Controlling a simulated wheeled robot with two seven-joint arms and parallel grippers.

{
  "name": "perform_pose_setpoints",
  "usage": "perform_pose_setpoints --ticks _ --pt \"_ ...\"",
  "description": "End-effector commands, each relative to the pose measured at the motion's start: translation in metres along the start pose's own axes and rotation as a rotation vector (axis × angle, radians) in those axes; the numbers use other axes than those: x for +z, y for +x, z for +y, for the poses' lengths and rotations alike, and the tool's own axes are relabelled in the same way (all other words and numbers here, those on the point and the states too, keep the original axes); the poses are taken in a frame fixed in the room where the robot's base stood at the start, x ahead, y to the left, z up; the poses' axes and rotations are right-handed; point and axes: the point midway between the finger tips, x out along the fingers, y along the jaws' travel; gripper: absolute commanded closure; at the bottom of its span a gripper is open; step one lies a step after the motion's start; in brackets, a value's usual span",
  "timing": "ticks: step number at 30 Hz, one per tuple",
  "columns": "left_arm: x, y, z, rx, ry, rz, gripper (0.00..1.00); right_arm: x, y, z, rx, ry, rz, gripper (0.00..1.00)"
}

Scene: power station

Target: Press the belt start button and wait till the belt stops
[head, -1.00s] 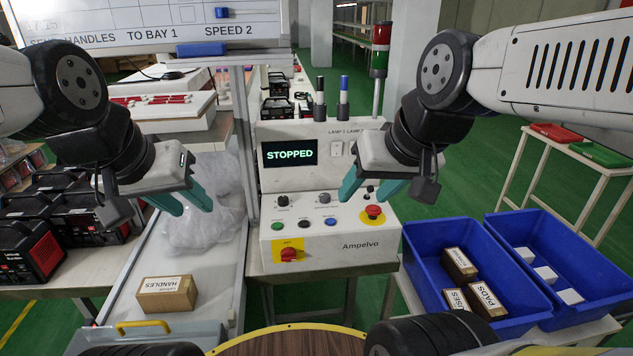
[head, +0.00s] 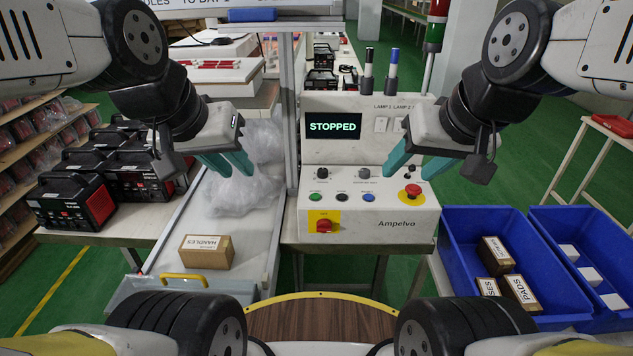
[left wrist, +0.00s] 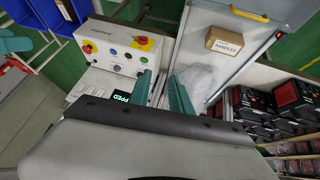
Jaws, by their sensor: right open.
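The control box (head: 385,226) stands on a table in the middle, its screen (head: 333,126) reading STOPPED. Its front holds a green button (head: 316,197), a black button (head: 342,197), a blue button (head: 368,198), a red mushroom button (head: 411,191) on yellow and a red rotary switch (head: 324,225) on yellow. The box also shows in the left wrist view (left wrist: 98,52). My left gripper (head: 238,168) is open and empty, left of the box above the belt. My right gripper (head: 391,173) is open, in front of the box's right part, near the red mushroom button.
A HANDLES carton (head: 206,252) and clear plastic bags (head: 243,185) lie on the belt surface at left. Black power units (head: 72,203) stand farther left. Blue bins (head: 459,215) with cartons and white boxes are at right. A red-green signal tower (head: 436,30) rises behind the box.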

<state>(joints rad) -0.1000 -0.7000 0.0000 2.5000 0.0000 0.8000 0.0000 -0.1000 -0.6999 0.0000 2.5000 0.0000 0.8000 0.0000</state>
Motion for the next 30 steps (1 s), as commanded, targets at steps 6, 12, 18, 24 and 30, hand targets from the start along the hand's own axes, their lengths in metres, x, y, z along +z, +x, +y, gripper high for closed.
perform_pose_setpoints --ticks 6,12,18,24,30 --pt "0.0 0.0 0.0 0.0 0.0 0.0 1.0 0.0 0.0 0.0 0.0 0.0 0.0 0.47" --pt "0.0 0.0 0.0 0.0 0.0 0.0 1.0 0.0 0.0 0.0 0.0 0.0 0.0 0.47" --pt "0.0 0.0 0.0 0.0 0.0 0.0 1.0 0.0 0.0 0.0 0.0 0.0 0.0 0.47" --pt "0.0 0.0 0.0 0.0 0.0 0.0 1.0 0.0 0.0 0.0 0.0 0.0 0.0 0.47" --pt "0.0 0.0 0.0 0.0 0.0 0.0 1.0 0.0 0.0 0.0 0.0 0.0 0.0 0.47"
